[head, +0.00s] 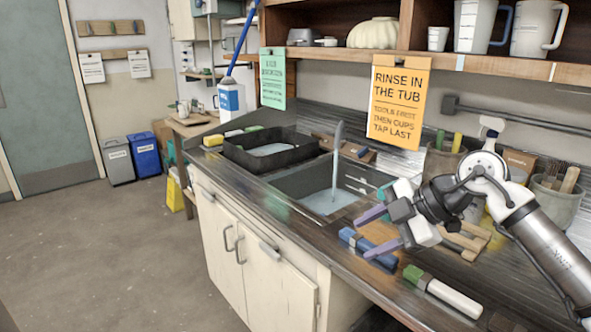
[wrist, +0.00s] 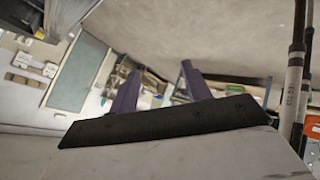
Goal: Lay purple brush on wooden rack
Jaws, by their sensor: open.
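My gripper (head: 372,232) is open above the counter's front part, right of the sink. Its two purple fingers stand apart with nothing between them, and they also show in the wrist view (wrist: 160,88). A slatted wooden rack (head: 468,240) lies on the counter, right of my gripper and partly hidden by my arm. I cannot make out a purple brush in either view. A blue-handled tool (head: 353,239) lies under the fingers, partly covered by them. A green and white tool (head: 444,291) lies nearer the counter's front edge.
The sink (head: 290,186) holds water, and a black tray (head: 232,156) stands left of it. A pot (head: 554,204) of tools stands at the right. An orange sign (head: 398,102) hangs from the shelf above. Open floor lies left of the cabinets.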

